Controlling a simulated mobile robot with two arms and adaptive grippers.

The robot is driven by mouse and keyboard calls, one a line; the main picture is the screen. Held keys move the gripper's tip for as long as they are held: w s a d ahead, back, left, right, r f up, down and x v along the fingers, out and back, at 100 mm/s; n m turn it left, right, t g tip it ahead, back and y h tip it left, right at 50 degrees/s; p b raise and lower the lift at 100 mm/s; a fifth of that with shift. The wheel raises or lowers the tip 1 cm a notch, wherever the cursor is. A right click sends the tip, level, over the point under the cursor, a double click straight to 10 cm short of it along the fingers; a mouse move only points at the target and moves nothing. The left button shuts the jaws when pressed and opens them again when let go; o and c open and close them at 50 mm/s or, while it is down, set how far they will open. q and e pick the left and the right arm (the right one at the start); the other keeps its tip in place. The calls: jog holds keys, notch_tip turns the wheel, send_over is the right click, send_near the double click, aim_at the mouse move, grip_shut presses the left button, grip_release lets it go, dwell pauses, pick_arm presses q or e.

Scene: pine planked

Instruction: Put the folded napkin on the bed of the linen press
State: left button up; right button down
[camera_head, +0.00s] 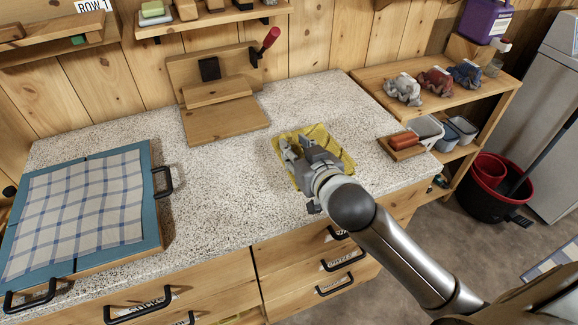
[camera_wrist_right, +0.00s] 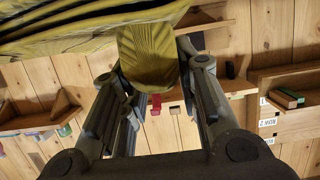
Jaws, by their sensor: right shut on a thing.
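The folded napkin (camera_head: 340,142) is yellow. It is at the middle of the speckled counter in the head view, partly hidden under my right gripper (camera_head: 305,150). In the right wrist view the gripper (camera_wrist_right: 158,70) is shut on a bunched part of the yellow napkin (camera_wrist_right: 148,45), with more folds across the top left. I cannot tell whether the napkin touches the counter. The wooden linen press (camera_head: 190,68) stands at the back against the wall, with a red-tipped lever (camera_head: 270,38). Its flat bed (camera_head: 228,125) is bare, left of and behind my gripper. My left gripper is not in view.
A blue-framed board (camera_head: 155,235) with a checked cloth (camera_head: 85,210) lies at the counter's left. A small wooden tray (camera_head: 405,154) with reddish-orange pieces and grey bins (camera_head: 428,132) are at the right. Bundled cloths (camera_head: 435,82) sit on a side shelf. The counter before the press is clear.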

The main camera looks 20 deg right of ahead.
jog(key=w+f, duration=0.2)
jog(key=f, duration=0.1)
jog(key=shift+w+a+f, duration=0.25)
jog(key=shift+w, duration=0.15)
jog(key=c, duration=2.2)
grip_release()
jog(key=shift+w+f+p, duration=0.2)
jog(key=shift+f+p, duration=0.1)
jog(key=shift+f, duration=1.5)
jog(key=shift+f, duration=0.2)
jog(key=o, duration=1.1)
jog(key=shift+r, duration=0.1)
